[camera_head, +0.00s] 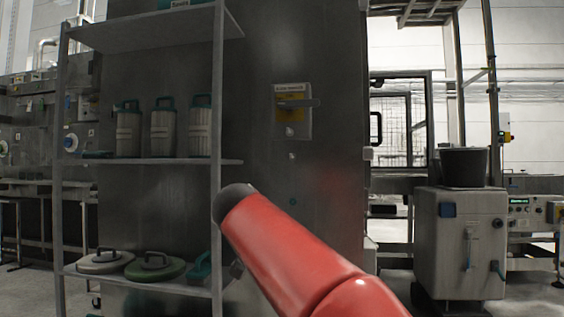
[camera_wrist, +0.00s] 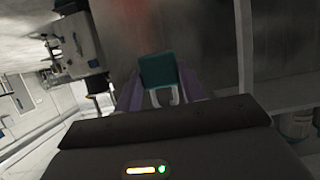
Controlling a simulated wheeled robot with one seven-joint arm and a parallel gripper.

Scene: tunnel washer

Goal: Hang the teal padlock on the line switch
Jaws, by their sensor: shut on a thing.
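The teal padlock (camera_wrist: 158,70) is between the two fingers of my gripper (camera_wrist: 158,88) in the wrist view. My gripper is shut on it. Its pale shackle points back toward the gripper's palm. The line switch (camera_head: 292,110), with a grey handle across a yellow plate, is on the dark upright panel in the head view. My gripper and the padlock cannot be made out clearly in the head view, where my red arm fills the lower middle, below the switch.
A metal shelf rack (camera_head: 150,162) stands left of the switch, with several teal-topped canisters (camera_head: 163,132) on its middle shelf. Round lids (camera_head: 155,268) lie on the lower shelf. A grey cabinet (camera_head: 460,240) with a dark bucket (camera_head: 463,168) stands at the right. The panel around the switch is clear.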

